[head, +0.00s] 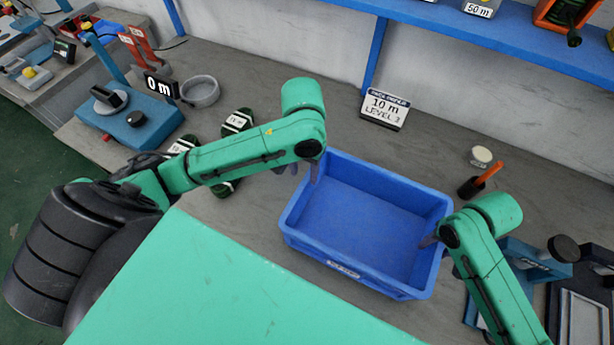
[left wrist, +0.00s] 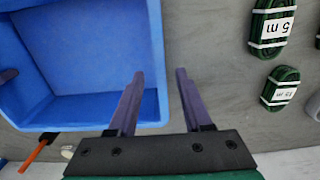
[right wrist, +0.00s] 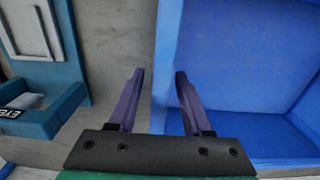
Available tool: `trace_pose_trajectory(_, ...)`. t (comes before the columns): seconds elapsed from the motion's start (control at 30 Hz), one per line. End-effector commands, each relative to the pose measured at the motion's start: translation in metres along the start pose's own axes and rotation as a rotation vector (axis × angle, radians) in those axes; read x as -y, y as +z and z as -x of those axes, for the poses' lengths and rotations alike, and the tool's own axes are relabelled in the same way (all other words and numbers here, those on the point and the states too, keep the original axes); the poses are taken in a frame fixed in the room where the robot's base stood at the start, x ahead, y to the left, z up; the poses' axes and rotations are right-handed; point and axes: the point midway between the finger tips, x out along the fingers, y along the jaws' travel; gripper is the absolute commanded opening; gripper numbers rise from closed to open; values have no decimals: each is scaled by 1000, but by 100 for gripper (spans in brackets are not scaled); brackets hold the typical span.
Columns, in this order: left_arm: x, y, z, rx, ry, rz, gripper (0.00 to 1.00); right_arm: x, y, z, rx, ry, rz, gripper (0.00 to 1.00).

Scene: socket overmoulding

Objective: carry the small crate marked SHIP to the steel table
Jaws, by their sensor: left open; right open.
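The small blue crate (head: 365,215) stands empty on the grey worktop, with a white label (head: 342,269) on its front wall that is too small to read. My left gripper (head: 300,170) is at the crate's left wall. In the left wrist view its open fingers (left wrist: 155,95) are spread with the crate's wall (left wrist: 156,60) near one finger. My right gripper (head: 432,245) is at the right wall. In the right wrist view its open fingers (right wrist: 160,90) stand either side of the wall's edge (right wrist: 168,60). I cannot tell whether any finger touches the crate. The steel table is not identifiable.
Green cable coils (head: 237,122) lie left of the crate. A sign reading 10 m (head: 385,109) stands behind it. A blue shelf (head: 440,18) runs above the back.

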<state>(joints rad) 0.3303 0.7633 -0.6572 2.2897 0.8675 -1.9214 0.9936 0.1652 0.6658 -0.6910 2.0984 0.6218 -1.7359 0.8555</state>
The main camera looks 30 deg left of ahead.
Motion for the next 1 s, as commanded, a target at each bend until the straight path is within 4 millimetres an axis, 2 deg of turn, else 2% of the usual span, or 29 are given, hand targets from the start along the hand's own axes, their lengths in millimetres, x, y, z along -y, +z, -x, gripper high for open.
trace_pose_trajectory(0.1,0,0,0,0,0,0,50,1,-1,35,-6,-2,2,49)
trace_pose_trajectory(0.2,0,0,0,0,0,0,50,0,-1,60,-5,-2,2,49)
trace_pose_trajectory(0.33,0,0,-1,0,0,0,50,0,0,78,-2,0,0,49)
trace_pose_trajectory(0.47,0,0,-1,0,0,0,50,0,0,83,-1,0,1,49)
trace_pose_trajectory(1.0,0,0,-1,0,0,0,50,0,0,82,0,0,1,49)
